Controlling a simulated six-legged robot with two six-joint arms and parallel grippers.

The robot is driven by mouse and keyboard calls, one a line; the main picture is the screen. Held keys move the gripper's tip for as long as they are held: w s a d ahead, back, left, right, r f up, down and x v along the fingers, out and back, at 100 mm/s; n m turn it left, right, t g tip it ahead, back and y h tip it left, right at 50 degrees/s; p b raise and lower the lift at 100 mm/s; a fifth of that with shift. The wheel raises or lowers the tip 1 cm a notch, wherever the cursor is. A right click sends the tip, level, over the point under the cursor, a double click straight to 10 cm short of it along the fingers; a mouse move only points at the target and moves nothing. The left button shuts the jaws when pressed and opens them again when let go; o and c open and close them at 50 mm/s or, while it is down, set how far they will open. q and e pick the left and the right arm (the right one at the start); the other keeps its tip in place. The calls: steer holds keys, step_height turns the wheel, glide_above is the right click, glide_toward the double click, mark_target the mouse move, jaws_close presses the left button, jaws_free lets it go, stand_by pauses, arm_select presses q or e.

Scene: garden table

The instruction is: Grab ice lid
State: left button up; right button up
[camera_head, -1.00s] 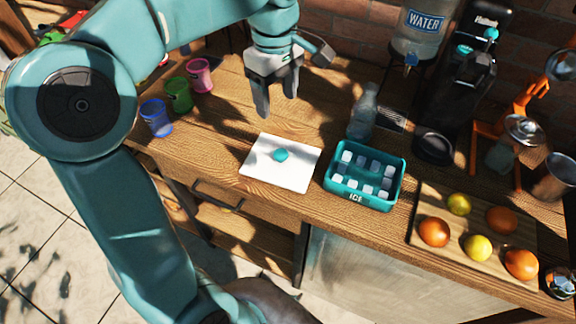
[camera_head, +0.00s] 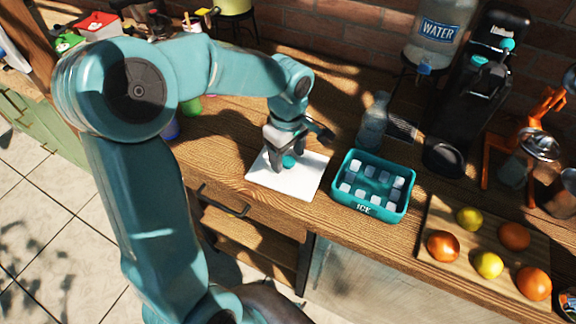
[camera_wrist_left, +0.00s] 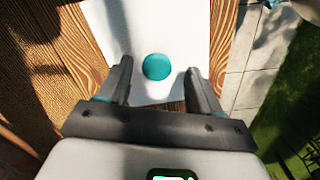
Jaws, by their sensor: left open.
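The ice lid is a white flat square (camera_head: 308,184) with a round teal knob (camera_head: 289,161) in its middle. It lies on the wooden counter, left of the teal ice box. My left gripper (camera_head: 277,162) is over the lid, pointing down, with its fingers close around the knob. In the left wrist view the knob (camera_wrist_left: 157,67) sits between and just beyond the two open fingertips (camera_wrist_left: 157,72). Nothing is held. Whether the fingers touch the lid cannot be told. My right gripper is not in view.
The open teal ice box (camera_head: 369,208) with several ice cubes stands right of the lid. A clear bottle (camera_head: 373,122) stands behind it. A board (camera_head: 437,225) with oranges and lemons lies at the right. The counter's front edge runs close to the lid.

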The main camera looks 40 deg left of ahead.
arm_select(q)
steer(key=shift+w+a+f, duration=0.1)
steer(key=shift+w+f, duration=0.1)
steer(key=shift+f, duration=0.2)
steer(key=shift+w+a+f, duration=0.1)
steer(key=shift+w+f, duration=0.05)
steer(key=shift+f, duration=0.25)
steer(key=shift+s+d+r, duration=0.15)
steer(key=shift+s+r, duration=0.05)
steer(key=shift+s, duration=0.1)
steer(key=c, duration=0.5)
steer(key=shift+w, duration=0.15)
steer(key=c, duration=0.6)
